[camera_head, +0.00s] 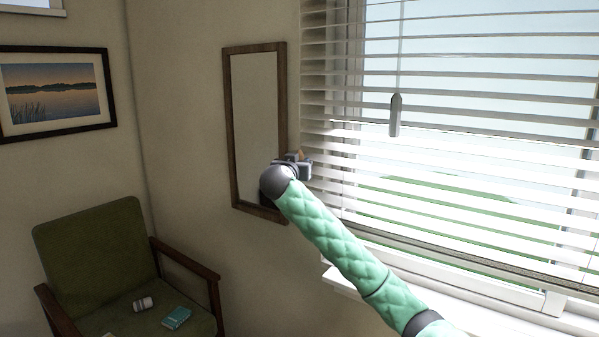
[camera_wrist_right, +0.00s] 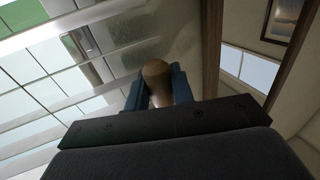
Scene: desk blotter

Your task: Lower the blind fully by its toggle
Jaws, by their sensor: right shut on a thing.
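The white slatted blind (camera_head: 470,145) hangs across the window, and its lowest edge shows near the bottom of the window frame. Light green and pale sky show between its slats. The toggle (camera_wrist_right: 157,75) is a small tan, wooden-looking piece. My right gripper (camera_head: 300,160) is shut on it at the left edge of the blind, beside the wall mirror. In the right wrist view the toggle stands between the two blue-grey fingers (camera_wrist_right: 158,88). In the head view only a small tan tip shows above the fingers. My left gripper is not in view.
The framed mirror (camera_head: 257,130) is close behind my right gripper. A white sill (camera_head: 350,285) runs below the window. A green armchair (camera_head: 95,250) with small items on its seat stands at lower left.

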